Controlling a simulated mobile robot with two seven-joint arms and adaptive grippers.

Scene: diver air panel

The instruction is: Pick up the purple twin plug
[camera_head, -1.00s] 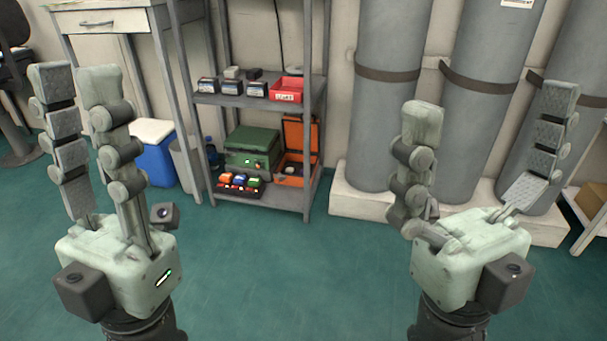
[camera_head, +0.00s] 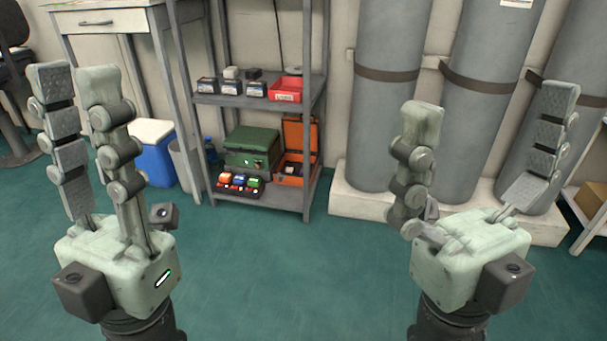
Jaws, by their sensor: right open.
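I cannot make out a purple twin plug in the head view; the small items on the shelf are too small to tell apart. My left gripper (camera_head: 74,76) is at the left with its two fingers pointing up and apart, with nothing between them. My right gripper (camera_head: 490,107) is at the right, its fingers spread wide and empty. Both grippers are in front of the shelf unit, clear of everything on it.
A grey shelf unit (camera_head: 259,103) stands at the back. It bears a red bin (camera_head: 286,90), dark boxes (camera_head: 231,87), a green case (camera_head: 251,148), an open orange case (camera_head: 299,134) and a coloured-topped strip (camera_head: 239,185). Large grey cylinders (camera_head: 388,125) stand right. Green floor (camera_head: 310,270) is clear.

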